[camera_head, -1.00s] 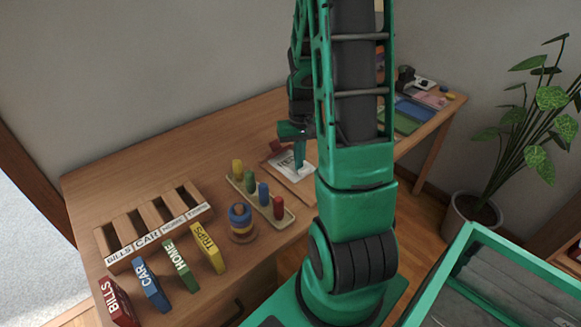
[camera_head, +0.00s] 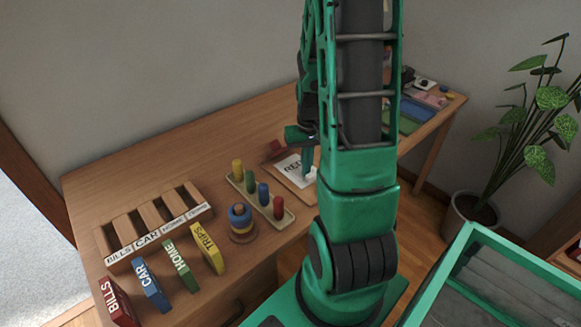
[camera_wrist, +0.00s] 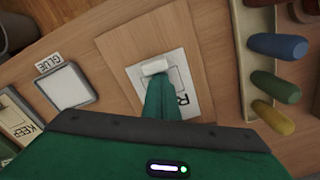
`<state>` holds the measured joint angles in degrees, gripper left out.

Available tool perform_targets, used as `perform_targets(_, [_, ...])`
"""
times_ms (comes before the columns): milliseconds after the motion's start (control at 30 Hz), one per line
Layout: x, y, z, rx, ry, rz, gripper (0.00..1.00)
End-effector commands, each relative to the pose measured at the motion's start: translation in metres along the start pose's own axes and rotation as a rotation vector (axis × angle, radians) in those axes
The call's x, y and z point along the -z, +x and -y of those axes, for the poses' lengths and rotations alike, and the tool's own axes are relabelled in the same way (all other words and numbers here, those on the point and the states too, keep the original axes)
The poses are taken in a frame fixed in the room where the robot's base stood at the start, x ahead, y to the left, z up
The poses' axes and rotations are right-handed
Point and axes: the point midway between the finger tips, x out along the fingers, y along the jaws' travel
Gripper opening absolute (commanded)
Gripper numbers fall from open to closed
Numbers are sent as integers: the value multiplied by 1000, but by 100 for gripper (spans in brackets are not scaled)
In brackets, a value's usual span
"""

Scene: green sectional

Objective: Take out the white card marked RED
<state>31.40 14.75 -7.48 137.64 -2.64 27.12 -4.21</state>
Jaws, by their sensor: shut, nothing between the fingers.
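The white card marked RED (camera_head: 291,168) lies on a light wooden board (camera_head: 303,193) on the table, beside the peg tray. In the wrist view the card (camera_wrist: 196,92) shows its edges and one letter, and my gripper covers the rest. My gripper (camera_head: 306,170) points down over the card's right part.
A peg tray (camera_head: 236,186) with coloured pegs and a ring stacker (camera_head: 241,222) stand left of the board. A slotted wooden rack (camera_head: 108,240) and labelled blocks are farther left. In the wrist view, a white pad (camera_wrist: 68,87) by a GLUE label lies beside the board.

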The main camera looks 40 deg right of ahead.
Motion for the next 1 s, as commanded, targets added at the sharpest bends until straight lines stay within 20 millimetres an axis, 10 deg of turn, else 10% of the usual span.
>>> perform_targets(1000, [-8, -35, -5, 0, 1, -3, 0])
